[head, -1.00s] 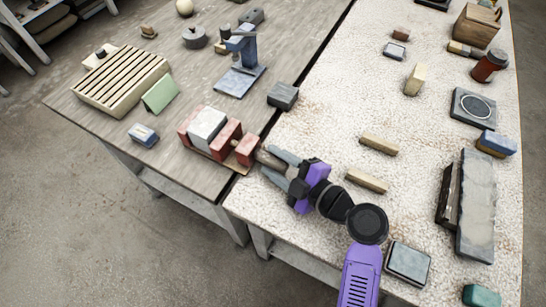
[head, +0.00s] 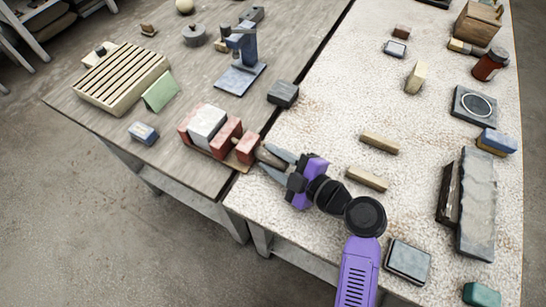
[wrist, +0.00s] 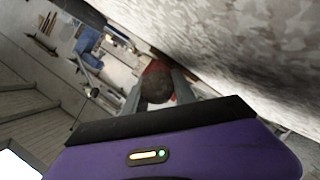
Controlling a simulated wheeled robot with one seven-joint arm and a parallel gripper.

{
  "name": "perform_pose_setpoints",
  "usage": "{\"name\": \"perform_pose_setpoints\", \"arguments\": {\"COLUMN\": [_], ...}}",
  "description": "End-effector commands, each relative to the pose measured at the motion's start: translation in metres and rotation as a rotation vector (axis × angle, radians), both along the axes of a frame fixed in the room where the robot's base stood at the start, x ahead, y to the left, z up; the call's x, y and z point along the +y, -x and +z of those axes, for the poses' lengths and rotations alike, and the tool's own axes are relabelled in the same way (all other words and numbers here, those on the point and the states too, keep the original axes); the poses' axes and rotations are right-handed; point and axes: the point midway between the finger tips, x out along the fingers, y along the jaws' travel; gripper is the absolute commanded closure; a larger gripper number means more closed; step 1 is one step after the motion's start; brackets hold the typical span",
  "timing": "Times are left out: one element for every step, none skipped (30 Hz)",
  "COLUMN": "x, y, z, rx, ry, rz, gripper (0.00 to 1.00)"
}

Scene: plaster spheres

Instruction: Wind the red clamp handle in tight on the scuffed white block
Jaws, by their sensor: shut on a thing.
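The scuffed white block (head: 207,122) sits between the red jaws of the clamp (head: 226,137) near the corner of the wooden bench. Its front face is partly hidden by the jaw, so I cannot tell whether the jaw touches it. The clamp's handle (head: 267,154) sticks out to the right past a red end block (head: 247,148). The handle's end is a dark brown, rounded knob in the wrist view (wrist: 157,86), with red behind it. My gripper (head: 273,161) is shut on the handle, one grey finger on each side.
A dark grey block (head: 283,94) stands behind the handle, and two wooden bars (head: 380,143) lie right of my gripper. A blue-and-white block (head: 143,133) is left of the clamp. A dark gap runs between the two tables.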

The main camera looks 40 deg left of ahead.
Motion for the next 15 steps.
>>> {"name": "perform_pose_setpoints", "arguments": {"x": [-0.0002,-0.0002,-0.0002,-0.0002,0.0,0.0001,0.0002,0.0001,-0.0002,-0.0003,-0.0002,-0.0003,-0.0002,-0.0001,0.0001], "y": [-0.0007,-0.0006,-0.0007,-0.0006,-0.0005,-0.0009,-0.0009,-0.0009,-0.0012,-0.0013,-0.0018,-0.0017,-0.0017,-0.0016,-0.0016], "z": [0.0001,0.0,-0.0002,-0.0005,-0.0005,-0.0001,0.0,0.0,-0.0001,-0.0001,0.0001,0.0,-0.0001,-0.0002,0.0001], "rx": [0.02,0.037,0.061,0.081,0.102,0.133,0.158,0.183,0.22,0.247,0.274,0.313,0.341,0.369,0.406], "ry": [0.005,0.009,0.015,0.021,0.027,0.033,0.039,0.045,0.054,0.06,0.067,0.077,0.083,0.09,0.099], "rz": [0.001,0.001,0.001,0.001,0.001,0.001,0.002,0.002,0.001,0.002,0.001,0.001,0.0,0.001,0.001], "gripper": [1.0,1.0,1.0,1.0,1.0,1.0,1.0,1.0,1.0,1.0,1.0,1.0,1.0,1.0,1.0]}}
